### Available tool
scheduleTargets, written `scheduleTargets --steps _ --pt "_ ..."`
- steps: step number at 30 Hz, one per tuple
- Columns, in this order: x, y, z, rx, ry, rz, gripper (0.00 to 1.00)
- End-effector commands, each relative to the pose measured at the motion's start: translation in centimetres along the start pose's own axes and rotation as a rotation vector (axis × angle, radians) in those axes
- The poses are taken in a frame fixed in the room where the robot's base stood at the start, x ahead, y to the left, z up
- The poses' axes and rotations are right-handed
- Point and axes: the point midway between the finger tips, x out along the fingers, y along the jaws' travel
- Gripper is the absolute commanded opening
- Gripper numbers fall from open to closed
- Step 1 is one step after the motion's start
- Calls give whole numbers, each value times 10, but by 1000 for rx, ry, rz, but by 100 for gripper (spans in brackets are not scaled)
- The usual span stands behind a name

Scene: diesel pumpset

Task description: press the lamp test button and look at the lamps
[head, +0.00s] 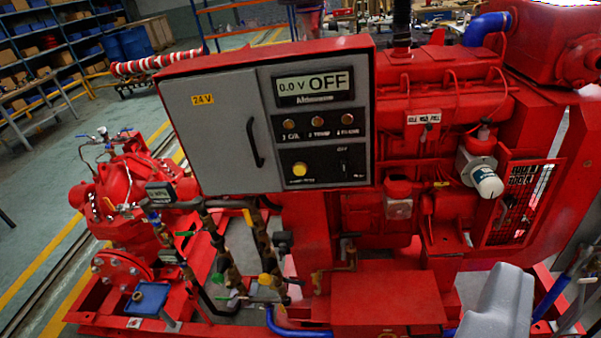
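The red control box (215,70) stands upright in the middle, with a grey front. A display (313,87) at its upper right reads "0.0 V OFF". Below it is a row of three small round lamps: left (289,124), middle (318,122) and right (347,119). They look dull amber, and I cannot tell that any is lit. A round yellow button (299,169) sits on the lower black plate; its label is too small to read. A switch (344,168) is to its right. My gripper's fingers do not show, and nothing touches the button.
A grey door with a black handle (256,143) fills the box's left part. A red pump (125,190) stands left, and pipes with valves (262,245) run below the box. The red engine (440,120) is on the right. A smooth grey shape (500,305) fills part of the lower right.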

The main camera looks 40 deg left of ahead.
Motion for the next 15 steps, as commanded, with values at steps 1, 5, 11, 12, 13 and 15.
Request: scheduleTargets --steps 1,5,11,12,13,15 --pt "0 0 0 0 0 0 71" --pt "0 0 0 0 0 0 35" --pt "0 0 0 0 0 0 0" --pt "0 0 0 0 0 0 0" --pt "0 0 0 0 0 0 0" --pt "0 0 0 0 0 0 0"
